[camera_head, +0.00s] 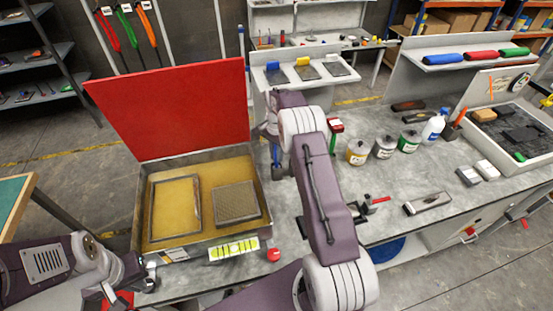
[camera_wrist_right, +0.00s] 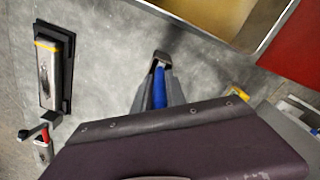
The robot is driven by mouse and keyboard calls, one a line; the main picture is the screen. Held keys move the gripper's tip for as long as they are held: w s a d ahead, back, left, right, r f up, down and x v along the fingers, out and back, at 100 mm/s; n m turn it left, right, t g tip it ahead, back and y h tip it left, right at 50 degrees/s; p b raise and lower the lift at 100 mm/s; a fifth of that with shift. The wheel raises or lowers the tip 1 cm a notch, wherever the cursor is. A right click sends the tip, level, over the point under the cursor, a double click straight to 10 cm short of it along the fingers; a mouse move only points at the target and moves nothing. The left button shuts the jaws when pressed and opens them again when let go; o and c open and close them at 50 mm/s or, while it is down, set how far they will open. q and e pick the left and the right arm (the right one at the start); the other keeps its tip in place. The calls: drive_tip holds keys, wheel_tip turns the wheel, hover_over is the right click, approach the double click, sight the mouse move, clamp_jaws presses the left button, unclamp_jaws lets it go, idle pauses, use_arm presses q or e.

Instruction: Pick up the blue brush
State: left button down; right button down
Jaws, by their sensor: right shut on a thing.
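The blue brush (camera_head: 276,154) is upright at the end of my right arm, right of the tray, its lower end close to the bench top. In the right wrist view the blue handle (camera_wrist_right: 159,88) lies between the two fingers, with a dark end beyond them. My right gripper (camera_wrist_right: 158,95) is shut on it; in the head view my own arm hides much of the grip. My left gripper (camera_head: 143,277) is at the bench's front left edge, apart from the brush; its opening is unclear.
An open tray (camera_head: 215,236) with a raised red lid (camera_head: 172,108) stands left of the brush. A level (camera_head: 233,249) and red knob (camera_head: 274,255) lie in front. Jars (camera_head: 357,152) and a white bottle (camera_head: 434,125) stand to the right. The bench between is partly clear.

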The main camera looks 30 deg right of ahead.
wheel_tip(320, 180, up, 10)
drive_tip(key=shift+f+b, duration=0.2)
drive_tip(key=shift+b, duration=0.2)
idle(2.1)
